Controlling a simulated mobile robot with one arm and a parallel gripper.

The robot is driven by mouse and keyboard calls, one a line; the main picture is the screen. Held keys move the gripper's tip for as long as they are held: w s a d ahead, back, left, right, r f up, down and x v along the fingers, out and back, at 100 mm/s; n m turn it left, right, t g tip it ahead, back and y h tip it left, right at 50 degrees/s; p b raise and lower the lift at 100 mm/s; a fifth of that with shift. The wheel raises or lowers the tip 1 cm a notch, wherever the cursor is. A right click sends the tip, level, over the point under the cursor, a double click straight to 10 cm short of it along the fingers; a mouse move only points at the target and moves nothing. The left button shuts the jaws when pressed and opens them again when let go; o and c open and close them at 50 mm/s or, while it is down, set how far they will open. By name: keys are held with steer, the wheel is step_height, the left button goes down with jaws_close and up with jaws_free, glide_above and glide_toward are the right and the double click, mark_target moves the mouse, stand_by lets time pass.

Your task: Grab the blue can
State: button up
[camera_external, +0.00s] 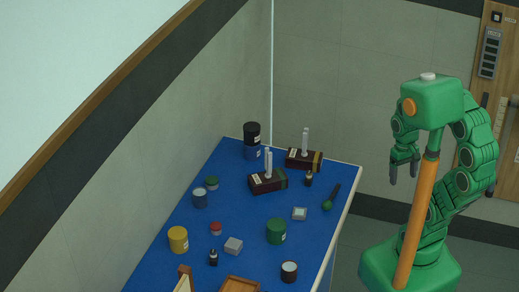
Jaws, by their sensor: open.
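A small blue-grey can (200,199) stands upright near the left edge of the blue bench top (190,268). At the far corner, a bluer can-like cylinder (251,154) shows beneath a black can (252,133); I cannot tell whether they are stacked or one stands behind the other. I cannot tell which of the two is the blue can. My gripper (404,178) is open and empty, pointing down to the right of the bench, well away from both.
A green can (277,231), a yellow can (178,240) and two dark boxes (268,181) (304,159) with upright pale tubes stand on the bench. A green-handled tool (330,199) lies near the right edge. A wall borders the left side.

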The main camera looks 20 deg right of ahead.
steer(key=c, duration=0.5)
steer(key=shift+o, duration=0.2)
